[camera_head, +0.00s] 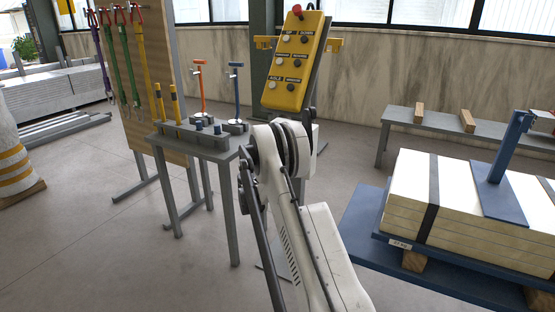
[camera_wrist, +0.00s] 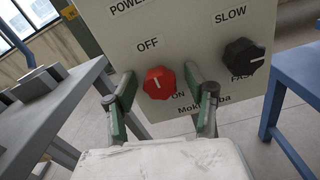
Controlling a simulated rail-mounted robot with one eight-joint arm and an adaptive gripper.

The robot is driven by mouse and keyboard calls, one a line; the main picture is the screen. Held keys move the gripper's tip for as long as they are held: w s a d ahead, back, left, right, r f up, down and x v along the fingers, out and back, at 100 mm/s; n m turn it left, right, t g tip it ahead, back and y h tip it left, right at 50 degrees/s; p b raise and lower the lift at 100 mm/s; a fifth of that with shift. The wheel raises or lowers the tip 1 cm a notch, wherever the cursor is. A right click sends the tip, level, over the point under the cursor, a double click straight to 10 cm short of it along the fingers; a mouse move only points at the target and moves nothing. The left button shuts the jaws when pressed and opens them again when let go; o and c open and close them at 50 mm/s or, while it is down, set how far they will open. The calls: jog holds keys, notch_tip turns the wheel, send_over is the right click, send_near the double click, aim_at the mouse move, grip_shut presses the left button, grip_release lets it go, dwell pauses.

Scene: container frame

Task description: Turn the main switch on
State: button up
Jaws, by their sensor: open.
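The main switch is most likely the red knob (camera_wrist: 159,82) on a light grey control panel (camera_wrist: 190,35) in the wrist view. OFF is printed above the knob and ON below it to the right. A small white mark shows on the knob; its exact setting is hard to tell. My gripper (camera_wrist: 161,78) is open, with one green-and-grey finger on each side of the knob. I cannot tell whether the fingers touch it. In the head view, my arm hides the gripper and the panel is not clearly visible.
A black SLOW/FAST knob (camera_wrist: 244,57) sits right of the red one. In the head view, a yellow button pendant (camera_head: 296,62) stands behind my arm. A grey tool table (camera_head: 195,143) is at left, and a strapped stack of boards (camera_head: 465,200) at right.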

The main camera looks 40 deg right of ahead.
jog(key=c, duration=1.2)
jog(key=shift+m, duration=0.4)
jog(key=m+b, duration=0.1)
jog(key=m, duration=0.2)
jog(key=shift+f+m, duration=0.1)
jog(key=shift+m, duration=0.3)
jog(key=m, duration=0.4)
jog(key=shift+m+b, duration=0.3)
jog(key=m, duration=0.8)
jog(key=shift+m+b, duration=0.3)
jog(key=shift+b, duration=0.1)
